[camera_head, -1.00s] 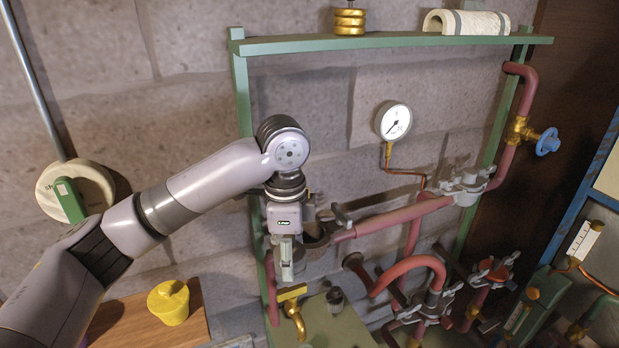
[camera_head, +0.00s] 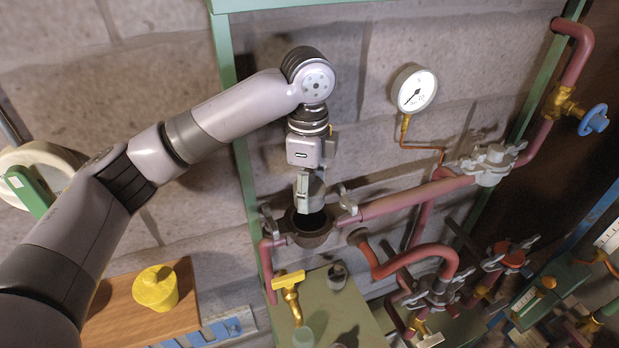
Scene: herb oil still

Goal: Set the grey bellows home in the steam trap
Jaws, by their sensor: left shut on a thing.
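My left gripper (camera_head: 303,192) points down, shut on a grey piece, which I take to be the grey bellows (camera_head: 319,190). The fingers hide much of it, so its exact shape and tilt are hard to tell. The steam trap (camera_head: 309,238) is a dark round body in the red pipe line, with its top open and a dark hollow inside. The gripper and the grey piece are at the trap's mouth, just above or at its rim; I cannot tell whether they touch. My right gripper is not in view.
Wing-like clamps (camera_head: 348,203) stand beside the trap. A red pipe (camera_head: 415,198) runs right from it. Below are a yellow-handled tap (camera_head: 290,290) and a small dark grey item (camera_head: 338,276) on a green bench. A yellow pot (camera_head: 156,287) stands on a wooden board.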

